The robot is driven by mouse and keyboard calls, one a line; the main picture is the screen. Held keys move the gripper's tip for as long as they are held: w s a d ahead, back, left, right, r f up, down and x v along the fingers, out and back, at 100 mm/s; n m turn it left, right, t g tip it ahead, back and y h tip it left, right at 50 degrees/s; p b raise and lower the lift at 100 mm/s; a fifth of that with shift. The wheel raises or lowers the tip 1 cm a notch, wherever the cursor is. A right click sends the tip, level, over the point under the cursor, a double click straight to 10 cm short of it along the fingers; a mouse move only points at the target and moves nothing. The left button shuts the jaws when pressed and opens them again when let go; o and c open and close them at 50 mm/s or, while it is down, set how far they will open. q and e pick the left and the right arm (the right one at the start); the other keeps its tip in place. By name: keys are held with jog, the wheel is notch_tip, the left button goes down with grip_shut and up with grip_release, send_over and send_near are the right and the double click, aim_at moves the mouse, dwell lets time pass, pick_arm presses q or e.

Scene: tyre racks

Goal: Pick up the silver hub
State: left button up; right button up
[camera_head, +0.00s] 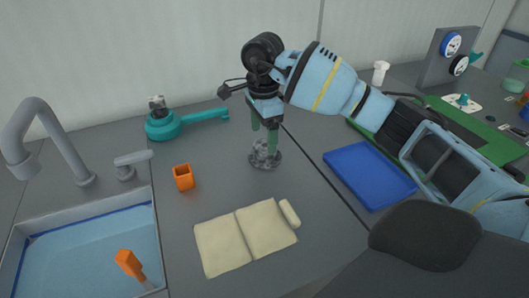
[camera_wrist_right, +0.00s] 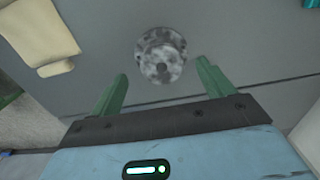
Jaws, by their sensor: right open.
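The silver hub (camera_head: 265,158) is a mottled grey flanged piece standing on the grey counter near the middle of the head view. In the right wrist view the hub (camera_wrist_right: 161,55) shows from above as a round piece, just beyond and between the fingertips. My right gripper (camera_head: 264,136) points down at the hub from above, with its green fingers spread apart. In the right wrist view the gripper (camera_wrist_right: 160,76) is open with nothing between its fingers. The head view does not show clearly whether a finger touches the hub. My left gripper is not in view.
A cream folded cloth (camera_head: 246,237) lies in front of the hub. An orange cup (camera_head: 183,177) stands to the left, before a teal tool (camera_head: 187,122). A blue tray (camera_head: 369,174) lies to the right. A sink (camera_head: 84,250) with a faucet (camera_head: 52,140) is at far left.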

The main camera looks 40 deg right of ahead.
aim_at(265, 145)
jog(key=shift+d+f, duration=0.15)
jog(key=shift+f, duration=1.15)
jog(key=shift+d+f, duration=0.1)
jog(key=shift+f, duration=1.15)
jog(key=shift+c, duration=0.4)
jog(key=c, duration=1.2)
jog(key=shift+r, duration=0.2)
jog(key=shift+r, duration=0.25)
jog(key=r, duration=0.2)
jog(key=shift+s+a+r, duration=0.2)
jog(key=shift+s+r, duration=0.1)
jog(key=shift+r, duration=0.05)
jog(key=s+a, duration=0.2)
jog(key=s, duration=0.2)
jog(key=s+a+r, duration=0.1)
jog(key=s+a, duration=0.1)
jog(key=s, duration=0.2)
jog(key=s+a, duration=0.3)
jog(key=s, duration=0.1)
jog(key=shift+r, duration=0.15)
jog(key=shift+s+a+b, duration=0.3)
jog(key=shift+s, duration=0.3)
